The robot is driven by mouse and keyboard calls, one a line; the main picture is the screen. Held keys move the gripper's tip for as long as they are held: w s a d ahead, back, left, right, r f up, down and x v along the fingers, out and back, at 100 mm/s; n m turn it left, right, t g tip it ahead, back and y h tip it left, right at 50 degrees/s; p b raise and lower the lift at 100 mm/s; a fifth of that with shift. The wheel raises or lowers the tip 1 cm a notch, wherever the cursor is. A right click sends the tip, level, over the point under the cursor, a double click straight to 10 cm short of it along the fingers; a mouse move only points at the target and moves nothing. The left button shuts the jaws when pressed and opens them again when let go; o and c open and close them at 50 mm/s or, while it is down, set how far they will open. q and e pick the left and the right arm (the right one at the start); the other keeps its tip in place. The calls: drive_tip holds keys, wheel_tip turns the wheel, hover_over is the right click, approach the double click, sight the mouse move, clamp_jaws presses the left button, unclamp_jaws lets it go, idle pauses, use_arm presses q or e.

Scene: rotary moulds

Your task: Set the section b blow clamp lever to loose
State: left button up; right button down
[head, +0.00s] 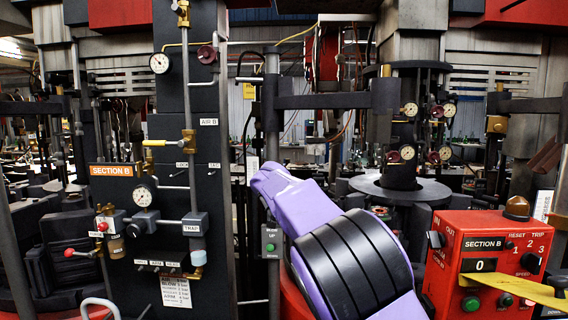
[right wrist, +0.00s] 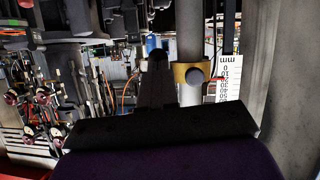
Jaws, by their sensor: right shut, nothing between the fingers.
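In the right wrist view, a brass clamp collar (right wrist: 180,72) with a round grey bolt head sits around a pale vertical post (right wrist: 190,35). I cannot tell which part is its lever or how it is set. My right gripper (right wrist: 157,57) is shut and empty, its dark fingers just left of the collar; I cannot tell if they touch it. In the head view my purple right arm reaches in from the lower right and hides the gripper and the collar. My left gripper is not in view.
A white millimetre scale (right wrist: 230,95) stands right of the post. In the head view, the orange-signed Section B valve panel (head: 173,110) stands left, and a red Section B control box (head: 452,247) stands at lower right. A round dark plate (head: 400,192) lies behind my arm.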

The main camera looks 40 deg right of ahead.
drive_tip(key=b+v, duration=0.2)
drive_tip(key=v, duration=0.8)
drive_tip(key=shift+a+b, duration=0.2)
drive_tip(key=shift+b, duration=0.15)
drive_tip(key=shift+s, duration=0.15)
